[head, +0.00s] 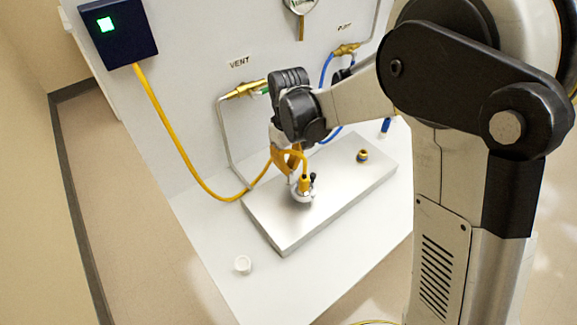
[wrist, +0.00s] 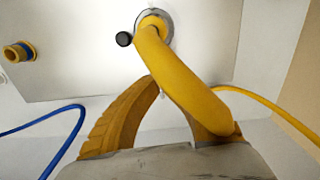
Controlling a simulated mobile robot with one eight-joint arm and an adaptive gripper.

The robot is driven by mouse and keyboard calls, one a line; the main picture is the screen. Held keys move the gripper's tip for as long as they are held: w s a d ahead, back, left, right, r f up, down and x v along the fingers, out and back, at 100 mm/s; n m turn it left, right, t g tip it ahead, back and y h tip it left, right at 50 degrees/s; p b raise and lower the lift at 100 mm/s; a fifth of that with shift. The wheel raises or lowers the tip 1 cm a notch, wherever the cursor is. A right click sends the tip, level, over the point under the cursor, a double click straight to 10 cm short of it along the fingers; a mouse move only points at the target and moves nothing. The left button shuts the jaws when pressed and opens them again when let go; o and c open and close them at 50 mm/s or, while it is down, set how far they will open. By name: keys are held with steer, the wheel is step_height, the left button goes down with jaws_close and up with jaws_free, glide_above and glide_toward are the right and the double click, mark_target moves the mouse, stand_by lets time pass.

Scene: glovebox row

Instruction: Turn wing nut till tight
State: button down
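A small black knob, seemingly the wing nut (wrist: 123,39), sits at the left side of the silver clamp ring (wrist: 170,38) in the wrist view. In the head view the black piece (head: 312,178) stands upright beside the clamp. A yellow hose (wrist: 172,75) rises from the clamped fitting and passes in front of my right finger. My gripper (wrist: 159,86) has yellow-orange fingers that converge almost to touching, with nothing seen between them. The right fingertip is partly hidden by the hose. In the head view my gripper (head: 287,165) is just above and left of the clamp, apart from the black knob.
The clamp is on a grey metal plate (head: 345,195) on a white bench (head: 200,240). A yellow-and-blue fitting (head: 362,156) stands on the plate's right part. Yellow and blue hoses run to the wall panel; a box (head: 115,30) shows a green light.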

steer(key=m, duration=0.4)
steer(key=shift+m, duration=0.3)
steer(key=m, duration=0.4)
steer(key=shift+m, duration=0.3)
steer(key=m, duration=0.4)
steer(key=shift+m, duration=0.3)
steer(key=m, duration=0.4)
steer(key=shift+m, duration=0.4)
steer(key=c, duration=1.6)
jaws_free()
